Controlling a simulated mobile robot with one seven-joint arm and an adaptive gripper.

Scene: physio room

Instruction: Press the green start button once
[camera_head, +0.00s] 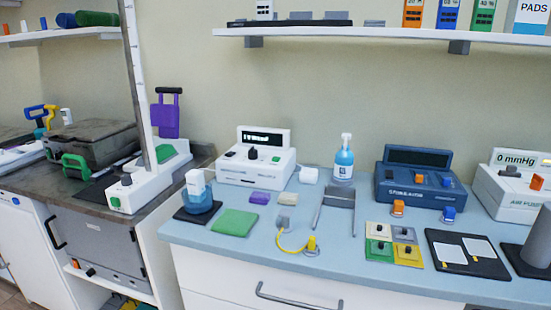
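A white device (255,166) with a dark display stands at the back left of the blue-grey counter. A small green button (276,159) is on its front right, beside a black knob (252,153). A second green button (115,202) is on the foot of a white column unit (148,184) on the left bench. Green also shows on a small switch block (378,246) at the counter's middle right. No labels on these buttons are readable. My gripper is not in view.
A blue device (417,186), a blue pump bottle (344,160) and a grey stand (336,208) occupy the counter (330,258). A shelf (370,32) hangs above.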

